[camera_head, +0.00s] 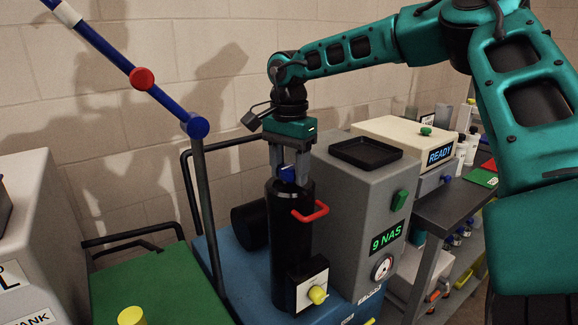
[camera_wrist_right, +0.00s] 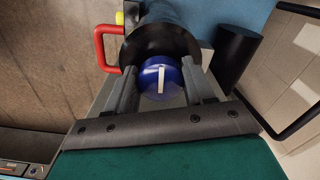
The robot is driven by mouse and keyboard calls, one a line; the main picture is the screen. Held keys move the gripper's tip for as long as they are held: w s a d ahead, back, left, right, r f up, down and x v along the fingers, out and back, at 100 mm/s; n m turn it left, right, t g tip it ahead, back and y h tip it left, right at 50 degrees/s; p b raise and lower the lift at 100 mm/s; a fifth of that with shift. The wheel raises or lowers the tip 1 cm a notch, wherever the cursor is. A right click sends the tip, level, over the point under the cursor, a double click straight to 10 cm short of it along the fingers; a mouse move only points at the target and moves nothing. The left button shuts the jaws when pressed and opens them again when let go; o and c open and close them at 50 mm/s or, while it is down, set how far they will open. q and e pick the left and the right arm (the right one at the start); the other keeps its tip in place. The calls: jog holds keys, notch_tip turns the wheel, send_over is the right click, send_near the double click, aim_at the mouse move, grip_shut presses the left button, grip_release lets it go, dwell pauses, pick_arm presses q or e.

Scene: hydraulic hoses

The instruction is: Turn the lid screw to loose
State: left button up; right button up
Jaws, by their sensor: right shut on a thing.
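The lid screw (camera_head: 287,173) is a small blue knob on top of a tall black cylinder (camera_head: 291,240). In the right wrist view the lid screw (camera_wrist_right: 160,80) is a round blue cap with a white bar running nearly lengthwise in the picture. My right gripper (camera_head: 289,172) points straight down over the cylinder, its two grey fingers on either side of the knob. In the right wrist view the right gripper (camera_wrist_right: 161,88) is shut on the knob. The black lid (camera_wrist_right: 158,45) shows around the knob. My left gripper is not in view.
A red handle (camera_head: 310,213) sticks out from the cylinder's side. A grey unit (camera_head: 350,200) with a "9 NAS" display and a black tray (camera_head: 365,153) stands close to the right. A blue boom with a red knob (camera_head: 141,78) rises on a post to the left.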

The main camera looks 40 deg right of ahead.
aim_at(290, 167)
jog(key=n, duration=0.4)
jog(key=shift+n, duration=0.4)
dwell(0.4)
jog(key=o, duration=1)
jog(key=shift+s, duration=0.1)
jog(key=shift+c, duration=0.2)
notch_tip(290, 167, up, 13)
jog(key=p, duration=0.1)
jog(key=shift+f, duration=0.1)
